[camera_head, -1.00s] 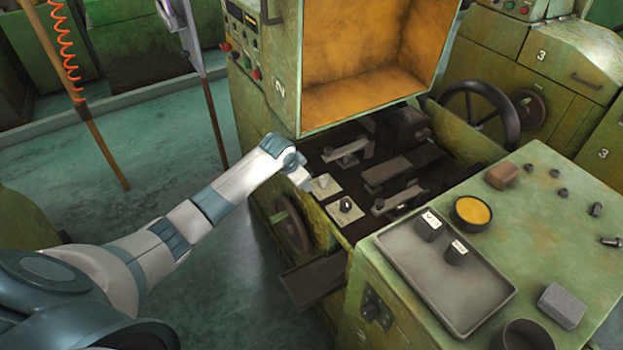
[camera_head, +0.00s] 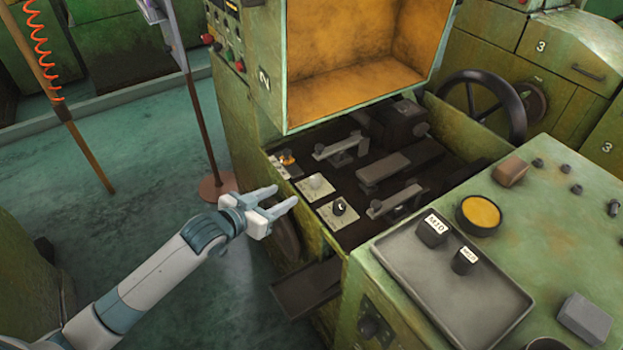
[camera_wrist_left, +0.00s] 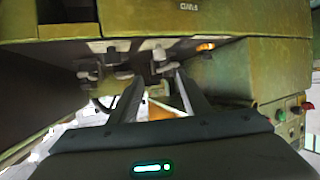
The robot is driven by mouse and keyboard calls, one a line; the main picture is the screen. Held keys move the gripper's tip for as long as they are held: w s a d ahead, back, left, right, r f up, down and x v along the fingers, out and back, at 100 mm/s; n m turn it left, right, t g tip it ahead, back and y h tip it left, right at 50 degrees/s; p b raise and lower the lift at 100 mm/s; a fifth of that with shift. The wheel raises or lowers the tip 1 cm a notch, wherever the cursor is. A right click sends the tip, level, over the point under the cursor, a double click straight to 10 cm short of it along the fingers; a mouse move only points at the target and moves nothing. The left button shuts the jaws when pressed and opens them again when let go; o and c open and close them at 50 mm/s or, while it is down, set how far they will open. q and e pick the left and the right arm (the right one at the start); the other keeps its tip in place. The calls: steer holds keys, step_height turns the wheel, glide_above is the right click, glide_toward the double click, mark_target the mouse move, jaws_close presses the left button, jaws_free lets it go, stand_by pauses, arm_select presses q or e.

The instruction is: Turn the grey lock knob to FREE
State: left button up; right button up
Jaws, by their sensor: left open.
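A dark round knob with a pale mark (camera_head: 339,207) stands on a light plate (camera_head: 328,222) at the near left of the machine's bed. A second light plate (camera_head: 316,187) lies just behind it; I cannot make out a grey knob on it. Lettering on both plates is too small to read, so I cannot tell the lock setting. My left gripper (camera_head: 285,197) is open and empty, left of the plates and apart from them. In the left wrist view its fingers (camera_wrist_left: 160,76) point toward small blurred fittings under a green panel edge. My right gripper is not in view.
A small orange lamp (camera_head: 287,158) sits behind the plates. A grey tray (camera_head: 445,287) with two labelled dark pieces is on the green top at right. A dark chute (camera_head: 308,288) juts out below.

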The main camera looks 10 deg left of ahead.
mark_target(314, 180)
arm_select(q)
steer(key=p+x, duration=0.2)
steer(key=x, duration=1.4)
steer(key=shift+f, duration=0.1)
steer(key=shift+x, duration=0.75)
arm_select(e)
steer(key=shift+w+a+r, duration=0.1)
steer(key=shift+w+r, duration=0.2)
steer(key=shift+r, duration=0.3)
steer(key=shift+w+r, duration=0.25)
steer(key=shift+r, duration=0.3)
arm_select(q)
steer(key=shift+f, duration=0.1)
